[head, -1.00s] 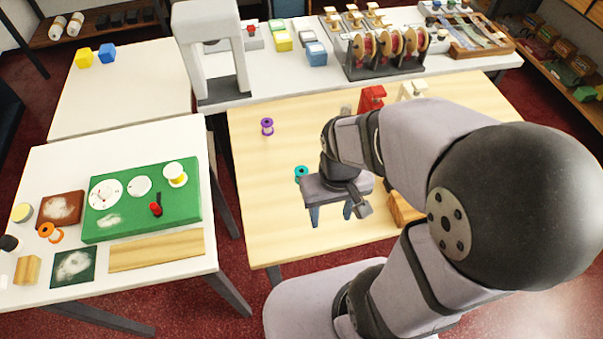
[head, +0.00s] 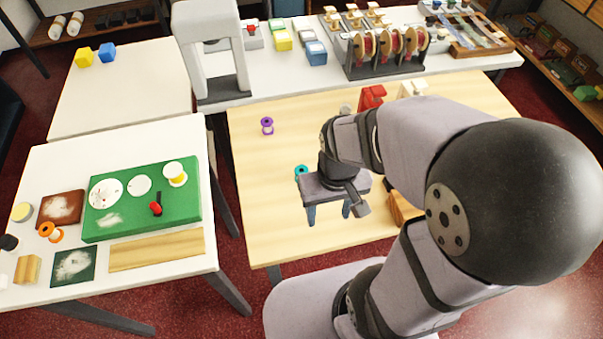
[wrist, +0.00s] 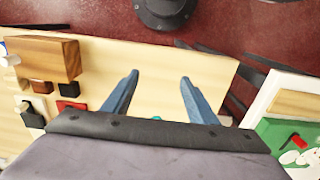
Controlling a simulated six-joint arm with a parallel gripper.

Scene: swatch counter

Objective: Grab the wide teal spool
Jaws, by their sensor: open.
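The teal spool (head: 301,171) is on the light wooden table (head: 262,205), just behind and left of my gripper, partly hidden by it in the head view. In the wrist view only a small teal edge (wrist: 157,118) shows at the gripper's body, between the fingers. My gripper (head: 328,219) is open and empty over the front part of the table. Its two blue fingers (wrist: 157,82) are apart with bare tabletop between them in the wrist view.
A purple spool (head: 267,126) stands farther back on the table. A red clamp-like object (head: 371,97) and a cream one (head: 411,89) are at its back. A wooden block (wrist: 42,58) lies to the side. The table's left part is mostly clear.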

